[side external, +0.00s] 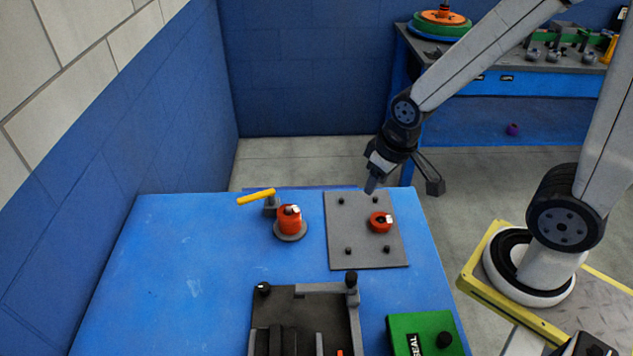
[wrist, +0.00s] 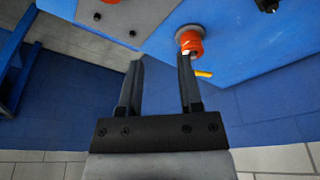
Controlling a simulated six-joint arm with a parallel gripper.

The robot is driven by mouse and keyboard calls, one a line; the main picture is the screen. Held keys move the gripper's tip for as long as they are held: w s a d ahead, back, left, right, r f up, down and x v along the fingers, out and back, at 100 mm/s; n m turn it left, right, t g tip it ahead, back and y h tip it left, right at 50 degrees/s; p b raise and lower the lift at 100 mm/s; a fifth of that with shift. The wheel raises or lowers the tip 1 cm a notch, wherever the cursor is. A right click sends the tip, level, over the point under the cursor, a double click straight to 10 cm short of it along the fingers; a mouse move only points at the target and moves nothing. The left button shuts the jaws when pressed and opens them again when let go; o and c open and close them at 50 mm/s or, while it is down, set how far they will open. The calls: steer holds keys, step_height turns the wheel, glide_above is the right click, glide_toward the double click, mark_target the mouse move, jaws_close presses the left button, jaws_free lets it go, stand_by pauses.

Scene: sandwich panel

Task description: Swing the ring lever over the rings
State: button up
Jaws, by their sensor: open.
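The ring lever has a yellow handle (side external: 257,197) on a short grey post and points left, away from the rings. The orange rings (side external: 289,222) are stacked on a round grey base just right of and in front of the post, with a small white part on top. In the wrist view the orange rings (wrist: 190,41) show beyond the right finger, and part of the yellow handle (wrist: 203,74) shows beside that finger. My gripper (side external: 371,187) is above the back of the grey plate, right of the lever and apart from it. In the wrist view my gripper (wrist: 160,72) is open and empty.
A grey plate (side external: 345,228) with black knobs and an orange part (side external: 380,222) lies right of the rings. A dark fixture (side external: 270,308) and a green block (side external: 428,332) stand at the front. The blue table (side external: 170,265) is clear on the left.

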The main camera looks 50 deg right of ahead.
steer(key=shift+w, duration=0.3)
steer(key=c, duration=0.3)
steer(key=shift+w+a, duration=0.1)
steer(key=shift+w, duration=0.3)
jaws_close()
steer(key=w+a+f+m, duration=0.1)
steer(key=w+a, duration=0.2)
steer(key=w, duration=0.6)
steer(key=w+a+f+m+h, duration=0.1)
steer(key=w+a+f+m, duration=0.1)
steer(key=w, duration=0.8)
steer(key=w+a+f+m, duration=0.1)
steer(key=w+a, duration=0.3)
steer(key=w, duration=0.5)
steer(key=shift+w+a+f+m+t, duration=0.3)
steer(key=shift+w+a+f+t, duration=0.1)
